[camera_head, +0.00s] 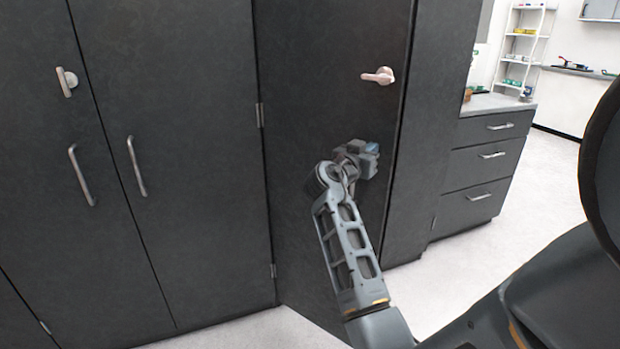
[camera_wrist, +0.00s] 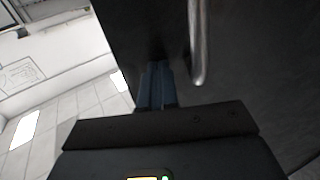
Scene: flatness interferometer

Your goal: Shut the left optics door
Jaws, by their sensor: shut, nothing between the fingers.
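A dark grey cabinet door (camera_head: 310,70) with hinges on its left edge and a pale lever latch (camera_head: 380,76) near its right edge stands in front of me. Its lower edge slants toward me, so it looks swung partly open; I cannot tell from labels that it is the left optics door. My gripper (camera_head: 368,158) is in front of this door, below the lever. In the wrist view my gripper (camera_wrist: 156,85) is shut and empty. Its blue fingers point at a dark panel beside a vertical metal bar handle (camera_wrist: 200,45); contact cannot be told.
Two more dark doors with bar handles (camera_head: 80,175) (camera_head: 137,166) stand at the left and look shut. A drawer unit (camera_head: 485,170) with a pale top is at the right. Pale floor (camera_head: 445,285) is open in front of it. A shelf rack (camera_head: 523,45) stands behind.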

